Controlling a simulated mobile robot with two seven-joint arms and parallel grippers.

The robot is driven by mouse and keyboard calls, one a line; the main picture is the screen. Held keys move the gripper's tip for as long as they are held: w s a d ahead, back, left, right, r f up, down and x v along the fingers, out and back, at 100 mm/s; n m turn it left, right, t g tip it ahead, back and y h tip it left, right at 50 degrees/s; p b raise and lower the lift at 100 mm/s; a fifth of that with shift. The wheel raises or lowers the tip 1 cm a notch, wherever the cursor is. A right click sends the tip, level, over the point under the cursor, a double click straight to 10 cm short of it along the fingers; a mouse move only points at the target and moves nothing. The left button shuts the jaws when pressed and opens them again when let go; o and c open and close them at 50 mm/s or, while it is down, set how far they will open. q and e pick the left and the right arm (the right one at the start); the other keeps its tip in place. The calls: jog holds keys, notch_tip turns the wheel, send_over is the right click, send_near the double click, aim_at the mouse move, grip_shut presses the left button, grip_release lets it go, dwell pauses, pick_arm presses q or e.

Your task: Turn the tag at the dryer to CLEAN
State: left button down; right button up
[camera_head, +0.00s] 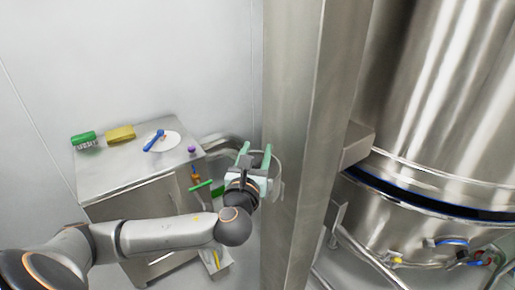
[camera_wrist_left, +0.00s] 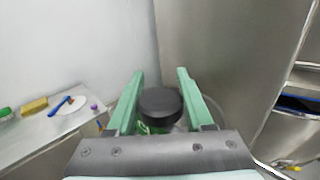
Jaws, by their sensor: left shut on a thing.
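My left gripper (camera_head: 256,152) is beside the steel post, left of the large steel vessel (camera_head: 440,90) that looks like the dryer. In the left wrist view its two green fingers (camera_wrist_left: 160,76) stand on either side of a black round piece (camera_wrist_left: 160,102), and the gripper is shut on it. A green surface with pale marks (camera_wrist_left: 155,128) shows just under the black piece; it may be the tag, but its wording cannot be read. In the head view the gripper hides the held piece. My right gripper is not in view.
A steel post (camera_head: 305,130) stands close right of the gripper. A steel cabinet (camera_head: 105,180) at left bears a green brush (camera_head: 84,140), a yellow sponge (camera_head: 121,134), a white plate (camera_head: 170,142) with a blue tool, and a purple item (camera_head: 192,149). Coloured tools hang at its side.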

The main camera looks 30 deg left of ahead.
pick_arm(q)
jog(key=shift+r, duration=0.1)
dwell(0.3)
jog(key=c, duration=0.6)
grip_release()
jog(key=shift+s+d, duration=0.1)
jog(key=shift+s, duration=0.2)
jog(key=v, duration=1.1)
jog(key=shift+s+d, duration=0.1)
jog(key=shift+s, duration=0.05)
jog(key=shift+d, duration=0.1)
